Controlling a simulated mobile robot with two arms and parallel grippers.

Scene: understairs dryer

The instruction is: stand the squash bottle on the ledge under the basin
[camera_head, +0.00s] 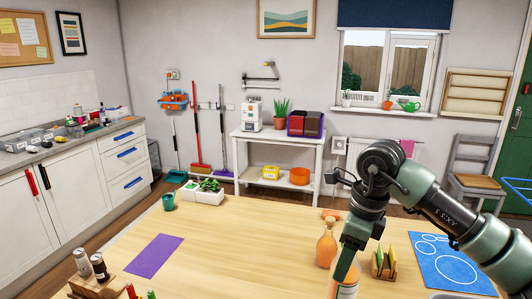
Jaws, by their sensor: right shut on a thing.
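My right gripper (345,264) comes in from the right and points down over the front of the wooden table. It is shut on the top of an orange bottle with a pale label (346,291), which looks like the squash bottle; its lower part is cut off by the picture's bottom edge. A second orange bottle (326,246) stands upright just behind and left of it. I cannot tell whether the held bottle touches the table. No basin or ledge under one can be made out. My left gripper is not in view.
The wooden table (225,250) bears a purple mat (154,256), a white planter (203,194), a green mug (169,201), a small wooden rack (382,266) and a blue mat (446,264). Its middle is clear. A white shelf table (278,137) stands by the back wall.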

